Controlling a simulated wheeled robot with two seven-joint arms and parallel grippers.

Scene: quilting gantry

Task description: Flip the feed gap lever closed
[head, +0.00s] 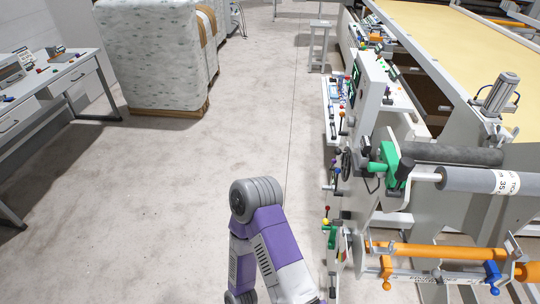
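I cannot tell for sure which part is the feed gap lever. The gantry machine (385,205) at the right carries several levers and handles. An orange handle (386,272) and a blue handle (491,272) hang at the lower orange roller. A green bracket with a dark handle (404,171) sits at the end of the grey roller. Small levers with coloured knobs (327,210) line the machine's left side. A purple and grey arm of mine (262,235) is bent at the bottom centre, left of the machine. Neither gripper is in view.
The concrete floor (190,200) left of the machine is clear. A wrapped pallet load (155,55) stands at the back left. A white workbench (60,80) with small items is at the far left. A pale yellow surface (440,35) spans the machine's top right.

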